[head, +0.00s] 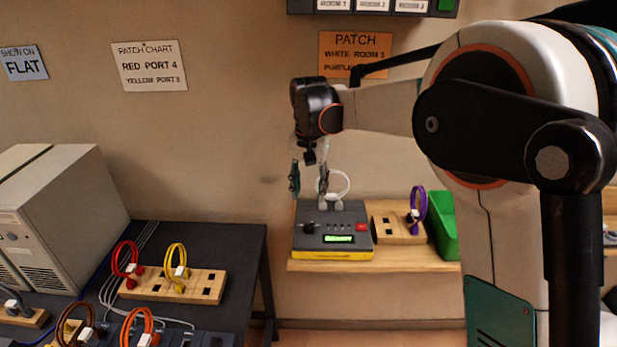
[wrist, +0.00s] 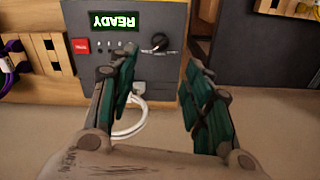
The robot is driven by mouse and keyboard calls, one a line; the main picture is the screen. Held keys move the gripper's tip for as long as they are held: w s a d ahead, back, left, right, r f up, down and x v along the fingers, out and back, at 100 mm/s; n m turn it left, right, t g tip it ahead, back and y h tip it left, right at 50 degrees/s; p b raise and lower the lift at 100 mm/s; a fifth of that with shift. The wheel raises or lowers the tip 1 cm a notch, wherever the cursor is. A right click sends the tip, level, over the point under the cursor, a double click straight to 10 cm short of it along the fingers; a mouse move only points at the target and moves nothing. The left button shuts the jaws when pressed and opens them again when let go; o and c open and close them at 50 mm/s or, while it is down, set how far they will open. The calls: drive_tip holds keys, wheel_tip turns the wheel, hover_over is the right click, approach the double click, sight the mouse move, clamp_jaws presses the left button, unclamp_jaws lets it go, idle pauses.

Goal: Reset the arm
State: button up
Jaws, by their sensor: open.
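My gripper (head: 309,178) hangs from my arm over the grey and yellow tester box (head: 333,222) on the wooden shelf. Its green-padded fingers also show in the wrist view (wrist: 158,103), spread apart with nothing gripped between them. A white cable loop (head: 339,186) stands at the back of the box, close to the right finger. In the wrist view the white cable (wrist: 131,121) shows behind the left finger. The box has a lit green display (head: 339,239) that reads READY, a black knob and a red button (wrist: 80,45).
A wooden block with a purple cable (head: 419,204) and a green bin (head: 443,222) stand right of the box. The dark table at left holds a beige computer (head: 62,215) and a wooden rack (head: 205,284) with red and yellow cables. Signs hang on the wall.

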drive_tip(key=s+d+r+n+t, duration=0.1)
drive_tip(key=s+d+r+t, duration=0.1)
drive_tip(key=s+d+r, duration=0.35)
drive_tip(key=s+d+r+t, duration=0.2)
drive_tip(key=s+d+r, duration=0.1)
drive_tip(key=s+d, duration=0.55)
drive_tip(key=s+d+f+t, duration=0.1)
drive_tip(key=s+d+f, duration=0.1)
drive_tip(key=s, duration=0.6)
drive_tip(key=s+d+f+n+t, duration=0.1)
drive_tip(key=s+d+f+t, duration=0.1)
drive_tip(key=s, duration=0.7)
drive_tip(key=shift+d+f+n, duration=0.3)
drive_tip(key=shift+d+f, duration=0.35)
drive_tip(key=shift+d, duration=0.05)
drive_tip(key=shift+c, duration=0.6)
